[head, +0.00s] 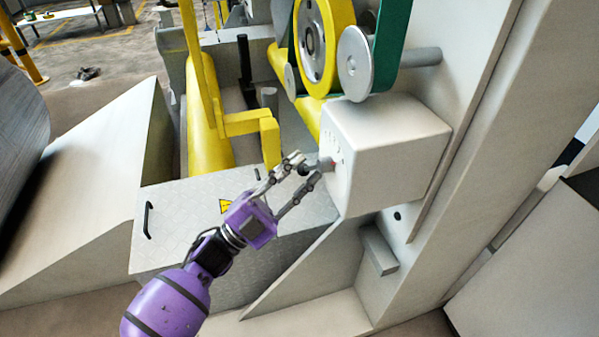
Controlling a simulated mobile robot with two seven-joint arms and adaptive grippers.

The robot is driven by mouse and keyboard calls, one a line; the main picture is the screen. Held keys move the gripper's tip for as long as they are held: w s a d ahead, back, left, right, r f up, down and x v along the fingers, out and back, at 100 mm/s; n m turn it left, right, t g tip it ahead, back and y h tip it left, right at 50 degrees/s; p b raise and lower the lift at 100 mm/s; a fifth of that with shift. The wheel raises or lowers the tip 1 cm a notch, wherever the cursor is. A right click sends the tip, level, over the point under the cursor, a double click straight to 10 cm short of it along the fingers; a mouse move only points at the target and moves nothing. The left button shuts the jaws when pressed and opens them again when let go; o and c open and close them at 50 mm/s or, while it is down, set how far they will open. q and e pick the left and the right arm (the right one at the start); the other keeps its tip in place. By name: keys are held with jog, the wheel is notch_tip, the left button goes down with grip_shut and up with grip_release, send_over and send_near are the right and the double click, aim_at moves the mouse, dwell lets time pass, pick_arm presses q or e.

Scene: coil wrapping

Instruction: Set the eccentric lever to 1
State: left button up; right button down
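The eccentric lever (322,165) is a short grey handle with a dark end. Small markings on that face above the lever are too small to read, so the setting cannot be told. My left gripper (308,169) is at the lever, its two fingers apart on either side of the dark end. A gap seems to show between fingers and lever; contact cannot be made out. My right gripper is not in view.
Above the box are a yellow wheel (327,45), a grey disc (355,60) and a green belt. A metal chequer-plate cover (180,220) lies below. A grey ledge (378,250) juts out under the box.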

pick_arm(q)
grip_shut()
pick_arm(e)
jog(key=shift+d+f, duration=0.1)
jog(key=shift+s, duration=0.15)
